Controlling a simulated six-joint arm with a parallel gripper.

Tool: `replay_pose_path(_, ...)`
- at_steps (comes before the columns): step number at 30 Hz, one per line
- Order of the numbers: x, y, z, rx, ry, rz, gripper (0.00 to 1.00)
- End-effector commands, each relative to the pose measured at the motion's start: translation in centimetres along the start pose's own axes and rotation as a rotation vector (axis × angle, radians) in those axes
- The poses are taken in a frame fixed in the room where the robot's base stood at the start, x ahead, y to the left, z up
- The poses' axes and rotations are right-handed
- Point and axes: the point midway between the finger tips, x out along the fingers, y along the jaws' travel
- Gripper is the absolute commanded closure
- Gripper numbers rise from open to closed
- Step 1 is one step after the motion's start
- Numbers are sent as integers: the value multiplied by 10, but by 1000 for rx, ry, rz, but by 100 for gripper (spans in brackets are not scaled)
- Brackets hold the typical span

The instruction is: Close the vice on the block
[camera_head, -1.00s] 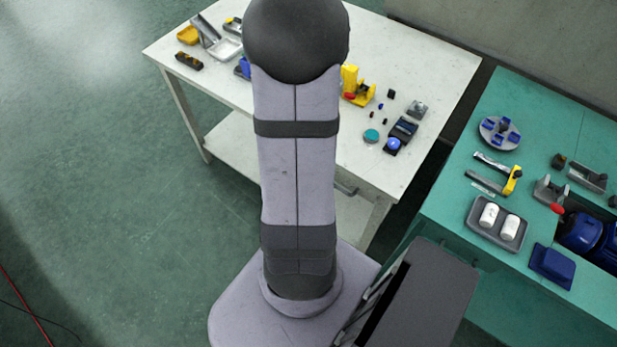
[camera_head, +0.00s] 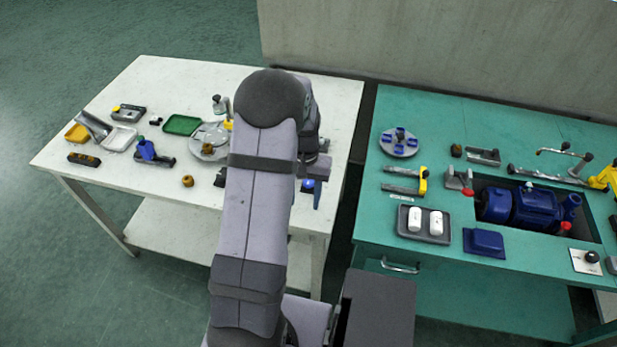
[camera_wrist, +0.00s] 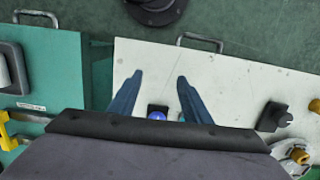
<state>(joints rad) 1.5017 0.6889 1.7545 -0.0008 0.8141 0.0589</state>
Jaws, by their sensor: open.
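A small dark fixture with a round blue end (camera_head: 308,185) stands near the right front of the white table; it may be the vice, but I cannot be sure. Its blue end also shows in the wrist view (camera_wrist: 157,116), between my fingers. The rest of it is mostly hidden by my arm and hand, and I cannot make out a block in it. My gripper (camera_wrist: 160,78) is open, its two blue fingers apart with nothing seen held between them. It is over the right part of the white table; its height above the fixture is unclear.
The white table (camera_head: 110,170) carries a green tray (camera_head: 183,125), a round grey plate (camera_head: 205,152), a blue-handled fixture (camera_head: 148,150) and small parts. The teal table (camera_head: 440,270) at right holds a blue pump (camera_head: 530,207) and a tray with white cylinders (camera_head: 402,232).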

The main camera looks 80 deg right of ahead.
Motion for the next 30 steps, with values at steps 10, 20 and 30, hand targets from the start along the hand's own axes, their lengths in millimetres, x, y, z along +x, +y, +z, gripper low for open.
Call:
replay_pose_path(10, -68, -6, -80, 325, 132, -30, 56)
replay_pose_path(20, -67, -6, -74, 436, 112, -32, 56)
replay_pose_path(30, -41, -6, -76, 433, 108, -31, 56)
